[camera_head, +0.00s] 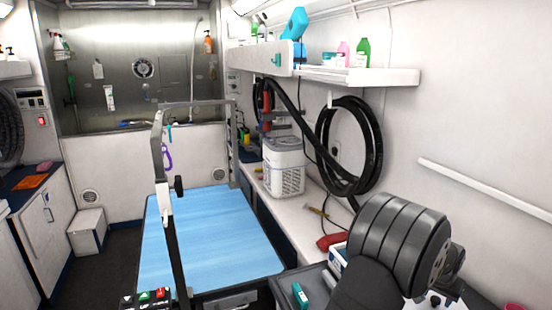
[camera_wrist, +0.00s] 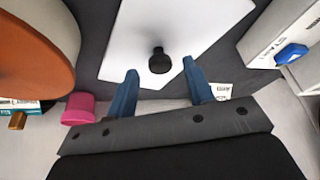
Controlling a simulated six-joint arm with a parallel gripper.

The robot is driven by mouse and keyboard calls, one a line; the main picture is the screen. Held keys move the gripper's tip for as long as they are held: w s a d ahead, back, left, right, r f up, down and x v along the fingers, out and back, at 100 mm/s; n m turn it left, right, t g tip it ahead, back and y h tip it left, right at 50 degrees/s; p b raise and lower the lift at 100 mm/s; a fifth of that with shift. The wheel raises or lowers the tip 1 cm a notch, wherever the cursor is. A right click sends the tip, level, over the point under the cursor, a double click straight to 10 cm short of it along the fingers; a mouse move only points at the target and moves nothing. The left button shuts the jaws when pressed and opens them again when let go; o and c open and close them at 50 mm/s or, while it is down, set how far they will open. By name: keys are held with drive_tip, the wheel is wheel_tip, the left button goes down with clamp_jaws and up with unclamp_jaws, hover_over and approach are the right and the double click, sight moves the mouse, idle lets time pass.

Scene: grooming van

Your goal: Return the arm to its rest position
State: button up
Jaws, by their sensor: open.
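My gripper (camera_wrist: 160,68) shows in the wrist view with its two blue fingers apart and nothing between them. Beyond the fingertips is a white panel (camera_wrist: 190,25) with a black knob (camera_wrist: 160,61); I cannot tell how far off it is. In the head view my arm (camera_head: 395,245) is at the lower right, in front of the right-hand counter. My gripper's fingers cannot be made out in the head view.
The blue grooming table (camera_head: 210,240) is clear, with a grey frame (camera_head: 158,150) above it. A black hose (camera_head: 375,150) hangs on the wall. In the wrist view, a pink object (camera_wrist: 78,108) is left.

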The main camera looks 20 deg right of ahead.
drive_tip(key=shift+x, duration=1)
wheel_tip(320, 180, up, 4)
drive_tip(key=shift+r, duration=0.2)
drive_tip(key=s+r, duration=0.2)
drive_tip(key=s, duration=0.2)
drive_tip(key=s+a+r, duration=0.1)
drive_tip(key=s+r, duration=0.1)
drive_tip(key=s, duration=0.1)
drive_tip(key=s+r, duration=0.2)
drive_tip(key=s, duration=0.2)
drive_tip(key=shift+s+a+r, duration=0.35)
drive_tip(key=shift+s, duration=0.05)
drive_tip(key=w+a+r+n+t, duration=0.1)
drive_tip(key=w+a+r+n, duration=0.2)
drive_tip(key=w, duration=0.9)
drive_tip(key=w+a+r+n+t, duration=0.1)
drive_tip(key=w+a+r, duration=0.3)
drive_tip(key=w, duration=0.7)
drive_tip(key=w+a+f, duration=0.1)
drive_tip(key=w+f, duration=0.4)
drive_tip(key=w, duration=0.5)
drive_tip(key=shift+w+a+y, duration=0.2)
drive_tip(key=shift+w+y, duration=0.1)
